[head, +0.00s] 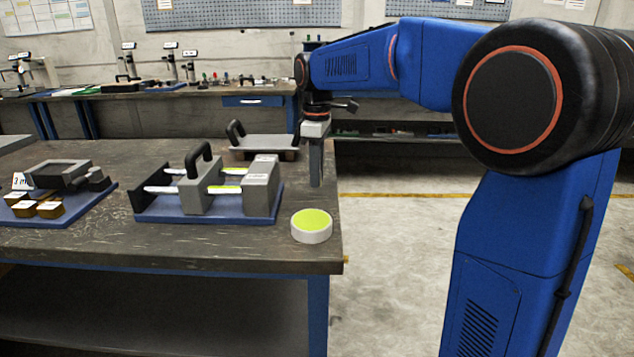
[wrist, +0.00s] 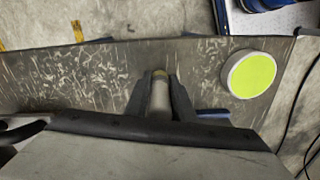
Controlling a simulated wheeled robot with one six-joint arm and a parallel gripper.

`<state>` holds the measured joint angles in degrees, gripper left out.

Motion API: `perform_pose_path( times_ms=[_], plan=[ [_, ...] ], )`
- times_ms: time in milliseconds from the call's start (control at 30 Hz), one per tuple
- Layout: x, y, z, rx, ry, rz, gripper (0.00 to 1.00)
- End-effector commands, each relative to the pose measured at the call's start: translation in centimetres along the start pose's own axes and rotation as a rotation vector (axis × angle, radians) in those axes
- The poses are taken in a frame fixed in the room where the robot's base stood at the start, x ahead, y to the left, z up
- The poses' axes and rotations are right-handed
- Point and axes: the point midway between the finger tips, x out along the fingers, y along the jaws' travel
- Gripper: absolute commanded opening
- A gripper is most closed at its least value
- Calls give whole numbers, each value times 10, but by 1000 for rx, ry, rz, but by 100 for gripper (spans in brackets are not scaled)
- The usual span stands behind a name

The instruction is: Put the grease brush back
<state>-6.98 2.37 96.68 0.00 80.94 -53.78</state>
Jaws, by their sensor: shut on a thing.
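My gripper (head: 316,180) points down over the right part of the workbench, behind the round pot in the head view. In the wrist view its dark fingers (wrist: 161,98) are shut on a pale, slim cylinder with a tan end, which I take to be the grease brush (wrist: 160,94). The fingers hide the brush in the head view. A white round pot with a yellow-green top (head: 312,226) stands on the bench near its right front corner. The pot also shows in the wrist view (wrist: 248,75), right of the fingers and apart from them.
On the workbench (head: 200,255), left of my gripper, a blue base (head: 150,212) carries grey blocks, rods and a black handle. Behind it is a grey plate with a black handle (head: 262,143). Another blue base with brass blocks (head: 50,207) lies far left. Floor lies beyond the bench's right edge.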

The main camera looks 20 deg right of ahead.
Motion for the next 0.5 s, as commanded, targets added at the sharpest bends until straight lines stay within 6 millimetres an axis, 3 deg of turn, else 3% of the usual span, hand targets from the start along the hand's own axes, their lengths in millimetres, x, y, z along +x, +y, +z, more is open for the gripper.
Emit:
perform_pose_path(
  times_ms=[200, 500],
  plan=[
    [25, 0, 0, 0, -1, -1, 0],
    [27, 0, 0, 0, 0, 0, 0]
  ],
)
